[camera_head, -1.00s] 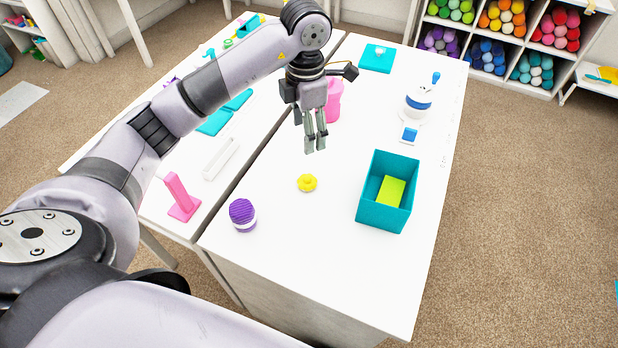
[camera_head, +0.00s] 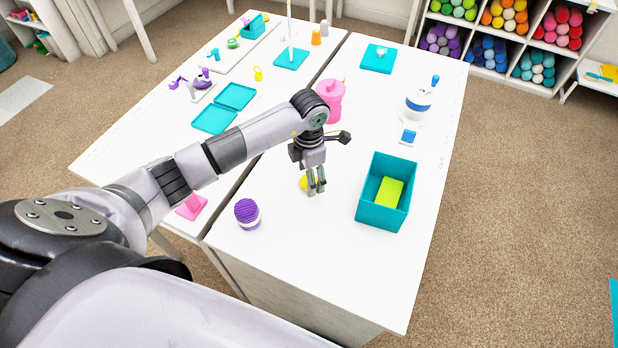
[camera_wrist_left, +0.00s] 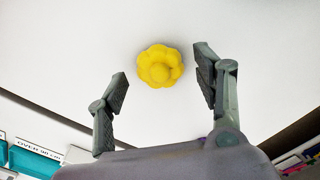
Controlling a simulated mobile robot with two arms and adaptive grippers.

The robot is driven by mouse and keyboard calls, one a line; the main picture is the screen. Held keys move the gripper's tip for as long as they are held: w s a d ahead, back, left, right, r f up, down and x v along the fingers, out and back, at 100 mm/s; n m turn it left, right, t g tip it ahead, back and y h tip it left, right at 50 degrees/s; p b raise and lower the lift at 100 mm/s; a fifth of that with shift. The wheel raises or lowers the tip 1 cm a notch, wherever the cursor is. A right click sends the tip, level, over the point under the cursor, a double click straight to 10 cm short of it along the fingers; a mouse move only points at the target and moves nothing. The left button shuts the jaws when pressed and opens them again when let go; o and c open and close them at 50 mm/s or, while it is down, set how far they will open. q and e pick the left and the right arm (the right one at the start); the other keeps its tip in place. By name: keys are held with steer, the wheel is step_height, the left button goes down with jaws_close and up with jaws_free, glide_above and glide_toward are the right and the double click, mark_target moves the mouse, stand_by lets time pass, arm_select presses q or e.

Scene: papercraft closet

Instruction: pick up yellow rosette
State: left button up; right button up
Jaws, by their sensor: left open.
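The yellow rosette (camera_head: 304,184) lies on the white table (camera_head: 300,270), partly hidden behind my left gripper in the head view. In the left wrist view the whole rosette (camera_wrist_left: 160,66) shows, a flower shape with a round centre. My left gripper (camera_head: 316,192) points down close to the rosette, open and empty. In the wrist view its two fingers (camera_wrist_left: 160,68) stand apart, one on each side of the rosette, with white gaps between. I cannot tell the exact height of the fingertips above the table. My right gripper is not in view.
A teal open box (camera_head: 377,222) with a lime block (camera_head: 390,191) inside stands to the right. A purple striped jar (camera_head: 246,212) stands to the left. A pink canister (camera_head: 331,98) stands behind the gripper. The table front is clear.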

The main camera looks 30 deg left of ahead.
arm_select(q)
steer(key=shift+f, duration=0.55)
steer(key=c, duration=0.8)
steer(key=shift+r, duration=0.15)
steer(key=shift+c, duration=0.2)
